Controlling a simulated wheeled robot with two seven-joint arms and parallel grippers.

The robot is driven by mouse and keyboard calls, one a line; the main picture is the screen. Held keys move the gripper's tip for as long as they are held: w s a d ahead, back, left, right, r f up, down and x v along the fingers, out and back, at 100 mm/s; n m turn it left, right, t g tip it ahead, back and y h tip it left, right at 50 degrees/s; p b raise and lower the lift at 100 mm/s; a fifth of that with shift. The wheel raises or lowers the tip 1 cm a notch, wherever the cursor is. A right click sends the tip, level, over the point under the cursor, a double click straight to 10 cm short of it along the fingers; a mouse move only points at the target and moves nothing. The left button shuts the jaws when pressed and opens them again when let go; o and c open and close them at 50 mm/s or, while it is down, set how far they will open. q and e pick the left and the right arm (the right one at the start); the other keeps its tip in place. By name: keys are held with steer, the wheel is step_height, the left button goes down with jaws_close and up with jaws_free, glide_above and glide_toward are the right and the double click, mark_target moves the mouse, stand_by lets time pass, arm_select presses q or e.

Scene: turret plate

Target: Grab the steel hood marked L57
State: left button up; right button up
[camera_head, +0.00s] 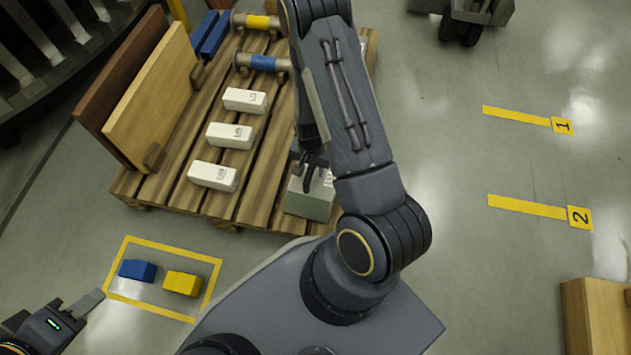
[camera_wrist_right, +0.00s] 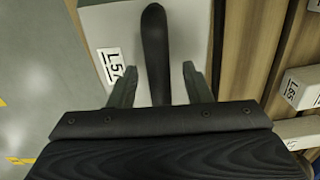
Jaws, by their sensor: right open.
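The steel hood (camera_head: 308,200) is a pale grey-green box on the pallet's near right corner, partly covered by my right arm. In the right wrist view the hood (camera_wrist_right: 95,30) bears a white label reading L57 and has a dark upright handle (camera_wrist_right: 155,45). My right gripper (camera_head: 311,165) is over the hood.
The wooden pallet (camera_head: 180,192) also bears several white blocks (camera_head: 213,176), one labelled L65 (camera_wrist_right: 291,90) in the wrist view, plus pipe pieces (camera_head: 262,62) and leaning boards (camera_head: 150,95). Blue (camera_head: 137,270) and yellow (camera_head: 182,283) blocks lie in a taped floor square. Floor at right is mostly clear.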

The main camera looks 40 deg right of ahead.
jaws_close()
steer(key=shift+r, duration=0.1)
stand_by(1.2)
